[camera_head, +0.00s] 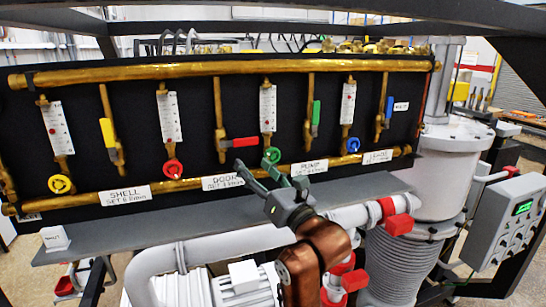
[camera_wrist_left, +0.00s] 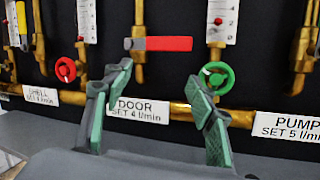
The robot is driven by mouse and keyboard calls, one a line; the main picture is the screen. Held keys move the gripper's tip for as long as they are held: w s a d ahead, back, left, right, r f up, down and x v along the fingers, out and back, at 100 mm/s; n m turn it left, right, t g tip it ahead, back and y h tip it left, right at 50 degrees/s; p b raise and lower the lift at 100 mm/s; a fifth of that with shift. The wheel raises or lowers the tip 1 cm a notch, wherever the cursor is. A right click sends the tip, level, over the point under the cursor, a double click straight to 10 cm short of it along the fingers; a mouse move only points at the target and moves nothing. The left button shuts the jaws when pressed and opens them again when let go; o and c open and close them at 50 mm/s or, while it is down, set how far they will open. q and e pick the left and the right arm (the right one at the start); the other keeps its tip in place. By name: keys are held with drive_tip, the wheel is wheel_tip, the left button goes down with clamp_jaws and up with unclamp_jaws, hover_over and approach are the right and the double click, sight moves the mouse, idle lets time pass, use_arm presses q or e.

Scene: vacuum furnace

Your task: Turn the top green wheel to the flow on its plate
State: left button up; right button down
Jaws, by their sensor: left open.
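The green wheel (camera_head: 272,155) is at the foot of a white flow meter (camera_head: 268,108) on the black panel. It also shows in the left wrist view (camera_wrist_left: 217,78), right of centre. A red float dot shows on its scale (camera_wrist_left: 221,22). The DOOR plate (camera_wrist_left: 139,110) reads "SET 4 l/min" and sits left of and below the wheel. My left gripper (camera_head: 270,178) is open and empty in front of the panel, below the wheel. In the left wrist view, the wheel appears above and beyond the right finger of the gripper (camera_wrist_left: 158,85). My right gripper is not in view.
A red lever (camera_head: 240,142) juts out left of the green wheel. Red (camera_head: 173,168), yellow (camera_head: 60,184) and blue (camera_head: 350,145) wheels share the panel. A grey ledge (camera_head: 100,238) runs below it, with white pipes (camera_head: 230,240) in front.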

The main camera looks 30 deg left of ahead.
sight(273, 157)
use_arm(q)
drive_tip(key=w+d+m+t+h, duration=0.2)
drive_tip(key=w+d+t+h, duration=0.1)
drive_tip(key=d+h, duration=0.2)
drive_tip(key=p+x, duration=0.1)
drive_tip(key=x, duration=0.1)
drive_tip(key=p+x, duration=0.2)
drive_tip(key=x, duration=0.1)
drive_tip(key=shift+w+r, duration=0.2)
drive_tip(key=shift+w, duration=0.35)
drive_tip(key=shift+p+x, duration=0.4)
drive_tip(key=shift+x, duration=0.35)
drive_tip(key=shift+f, duration=0.1)
drive_tip(key=shift+c, duration=0.3)
drive_tip(key=c, duration=1.1)
